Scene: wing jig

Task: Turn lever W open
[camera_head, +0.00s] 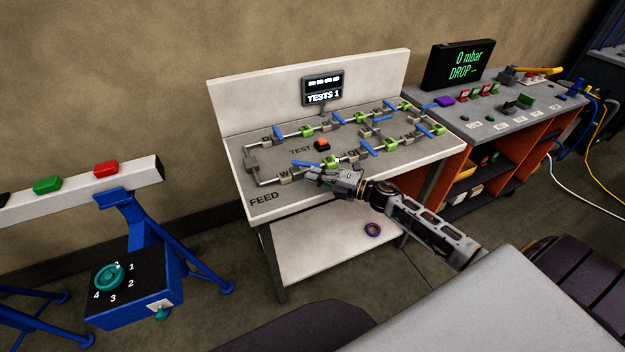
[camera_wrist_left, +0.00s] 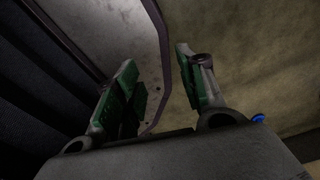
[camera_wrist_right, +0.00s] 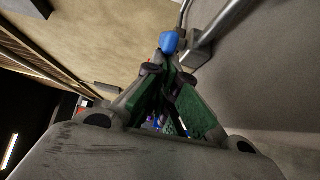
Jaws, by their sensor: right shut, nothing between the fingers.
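The test board (camera_head: 262,193) has pipes, several block valves with blue levers, and letter labels. The W block (camera_head: 285,176) sits on the near pipe at the left, above the word FEED. A blue lever (camera_head: 306,164) lies close to it, just beyond my right gripper (camera_head: 314,175). My right gripper is shut and empty, low over the near pipe. In the right wrist view a blue lever end (camera_wrist_right: 169,42) shows just past the closed fingertips; whether they touch it cannot be told. My left gripper (camera_wrist_left: 158,78) is open and empty, seen only in its wrist view.
An orange button (camera_head: 322,144) marked TEST is mid-board. A small screen (camera_head: 322,91) reads TESTS 1. A grey bench (camera_head: 510,118) with a display reading 0 mbar stands at right. A blue stand with a dial box (camera_head: 135,285) is at left.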

